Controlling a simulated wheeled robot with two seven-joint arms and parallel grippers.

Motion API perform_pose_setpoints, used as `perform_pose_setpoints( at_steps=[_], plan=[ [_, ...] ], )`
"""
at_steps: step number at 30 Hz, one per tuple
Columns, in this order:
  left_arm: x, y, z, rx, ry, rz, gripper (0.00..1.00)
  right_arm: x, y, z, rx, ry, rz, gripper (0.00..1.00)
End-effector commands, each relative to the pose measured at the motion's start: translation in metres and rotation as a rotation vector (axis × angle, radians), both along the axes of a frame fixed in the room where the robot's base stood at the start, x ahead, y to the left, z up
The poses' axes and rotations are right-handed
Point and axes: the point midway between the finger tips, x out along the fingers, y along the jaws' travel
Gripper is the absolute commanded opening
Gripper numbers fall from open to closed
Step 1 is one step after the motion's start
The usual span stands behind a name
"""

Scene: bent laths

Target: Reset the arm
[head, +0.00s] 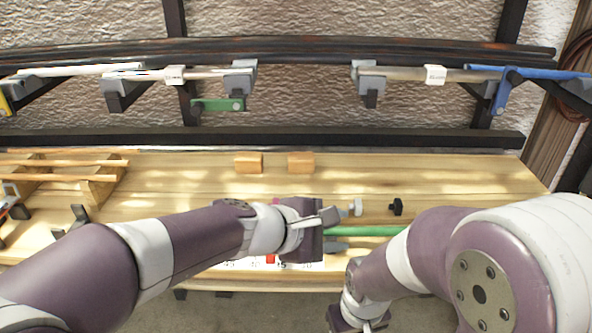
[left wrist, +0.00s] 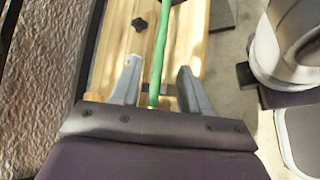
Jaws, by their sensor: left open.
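My left gripper (head: 350,228) is over the front half of the workbench, pointing right. Its fingers stand apart, and they also show open in the left wrist view (left wrist: 160,88). A green lath (head: 375,231) runs to the right from the gripper along the bench. In the left wrist view the green lath (left wrist: 161,45) passes between the two open fingers with a gap on each side. My right arm comes in from the right, and its gripper (head: 360,326) is low at the bottom edge, partly cut off, so its fingers cannot be judged.
The wooden bench (head: 440,175) carries two wooden blocks (head: 248,162) (head: 301,162) and a black knob (head: 396,207). A wooden rack with thin laths (head: 65,178) lies at the left. The bench's back right is clear.

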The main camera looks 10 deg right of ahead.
Motion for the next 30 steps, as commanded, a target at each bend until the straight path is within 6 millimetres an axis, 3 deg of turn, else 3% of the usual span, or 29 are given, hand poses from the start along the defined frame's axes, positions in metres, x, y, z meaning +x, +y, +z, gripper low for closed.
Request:
perform_pose_setpoints(
  at_steps=[2, 5, 8, 9, 12, 15, 20, 22, 24, 30],
  plan=[
    [0.000, 0.001, -0.002, 0.025, -0.038, -0.025, 0.45, 0.000, 0.000, 0.000, 0.000, 0.000, 0.000, 0.45],
    [-0.018, 0.021, -0.041, 0.230, -0.161, -0.180, 0.45, 0.000, 0.000, 0.000, 0.000, 0.000, 0.000, 0.45],
    [-0.035, 0.086, -0.095, 0.541, -0.300, -0.409, 0.45, 0.000, 0.000, 0.000, 0.000, 0.000, 0.000, 0.45],
    [-0.039, 0.117, -0.113, 0.655, -0.338, -0.498, 0.45, 0.000, 0.000, 0.000, 0.000, 0.000, 0.000, 0.45],
    [-0.052, 0.188, -0.145, 0.866, -0.382, -0.683, 0.45, 0.000, 0.000, 0.000, 0.000, 0.000, 0.000, 0.45],
    [-0.068, 0.248, -0.164, 1.005, -0.381, -0.831, 0.45, 0.000, 0.000, 0.000, 0.000, 0.000, 0.000, 0.45],
    [-0.099, 0.330, -0.182, 1.127, -0.294, -0.939, 0.45, 0.000, 0.000, 0.000, 0.000, 0.000, 0.000, 0.45],
    [-0.099, 0.358, -0.181, 1.135, -0.226, -0.840, 0.45, 0.000, 0.000, 0.000, 0.000, 0.000, 0.000, 0.45],
    [-0.099, 0.353, -0.133, 1.133, -0.239, -0.856, 0.45, 0.000, 0.000, 0.047, 0.000, 0.001, 0.000, 0.45],
    [-0.098, 0.352, -0.065, 1.132, -0.240, -0.856, 0.45, 0.000, 0.000, 0.115, 0.000, -0.001, 0.000, 0.45]
  ],
)
